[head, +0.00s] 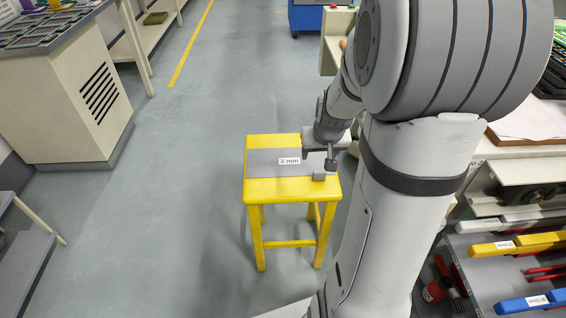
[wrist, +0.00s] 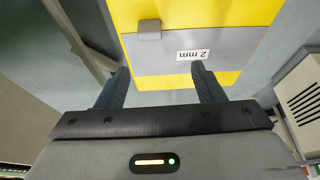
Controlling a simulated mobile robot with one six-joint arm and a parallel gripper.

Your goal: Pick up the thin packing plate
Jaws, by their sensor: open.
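The thin packing plate (head: 262,162) is a flat grey sheet with a white "2 mm" label. It lies across the top of a yellow stool (head: 290,190). A small grey block (head: 319,177) sits at its right front part. In the wrist view the plate (wrist: 240,45) spans the stool, with the block (wrist: 149,30) on its edge. My gripper (wrist: 160,75) is open and empty, its two dark fingers pointing at the plate. In the head view my gripper (head: 331,160) hangs over the plate's right end. I cannot tell whether the fingers touch it.
A cream cabinet (head: 70,100) stands at the left. A shelf with a yellow bar (head: 515,245) and a blue bar (head: 535,302) is at the right. The grey floor (head: 180,200) left of the stool is clear.

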